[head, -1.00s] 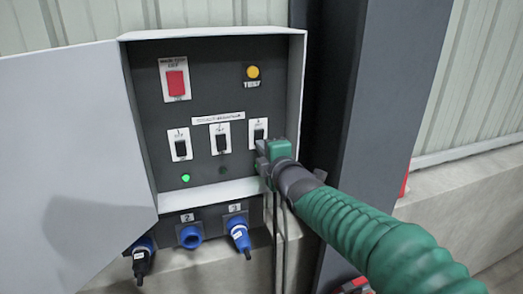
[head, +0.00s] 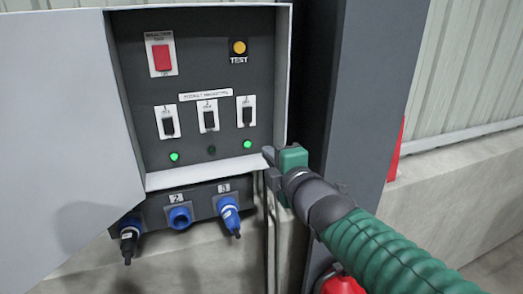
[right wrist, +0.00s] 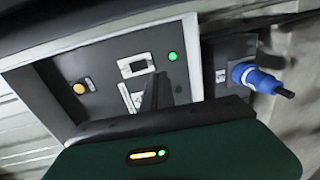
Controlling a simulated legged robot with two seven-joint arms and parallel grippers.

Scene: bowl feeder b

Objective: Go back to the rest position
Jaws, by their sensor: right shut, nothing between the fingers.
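My right gripper (head: 269,157) is shut and empty, just off the lower right edge of the open control box (head: 289,75). It is apart from the switches. In the right wrist view its dark fingers (right wrist: 160,92) stand in front of the panel. Three black breaker switches, the left (head: 168,127), the middle (head: 209,120) and the right (head: 247,116), show unobstructed. Green lamps are lit under the left switch (head: 174,156) and the right switch (head: 247,144). The lamp under the middle switch (head: 211,150) is dark. My left gripper is not in view.
The box door (head: 65,120) hangs open at left. A red switch (head: 162,57) and a yellow test button (head: 239,47) are above.

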